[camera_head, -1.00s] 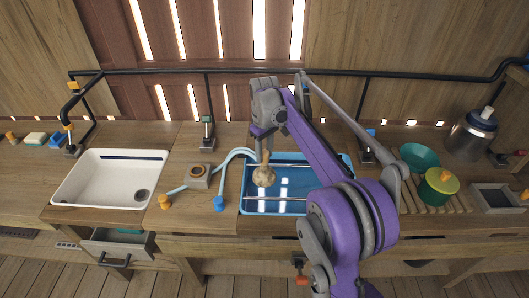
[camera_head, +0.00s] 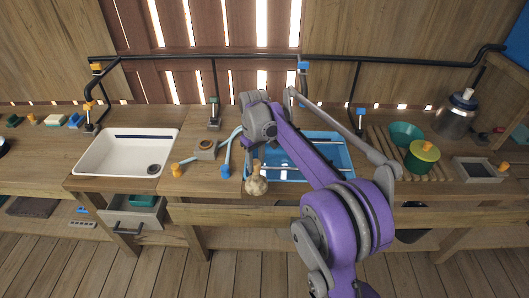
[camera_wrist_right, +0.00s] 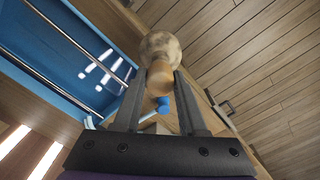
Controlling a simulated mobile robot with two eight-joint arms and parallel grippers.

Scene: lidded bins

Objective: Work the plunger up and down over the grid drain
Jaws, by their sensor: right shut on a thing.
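My right gripper (camera_head: 257,160) is shut on the short brown handle of a thing with a pale, mottled round head (camera_head: 256,185), which I take for the plunger. The head hangs below the fingers at the front left corner of the blue basin (camera_head: 330,177). In the right wrist view, the fingers (camera_wrist_right: 154,84) close on the handle, and the round head (camera_wrist_right: 160,46) is beyond them. A dark round drain (camera_head: 153,169) lies in the white sink (camera_head: 110,152) on the left. I cannot tell if it is the grid drain. My left gripper is not in view.
A pale blue hose (camera_head: 227,152) curves left of the blue basin. A black pipe (camera_head: 300,57) runs along the back. On the right are a green pot with a yellow lid (camera_head: 422,156), a teal bowl (camera_head: 405,133) and a metal canister (camera_head: 454,116). An open drawer (camera_head: 135,217) sticks out below.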

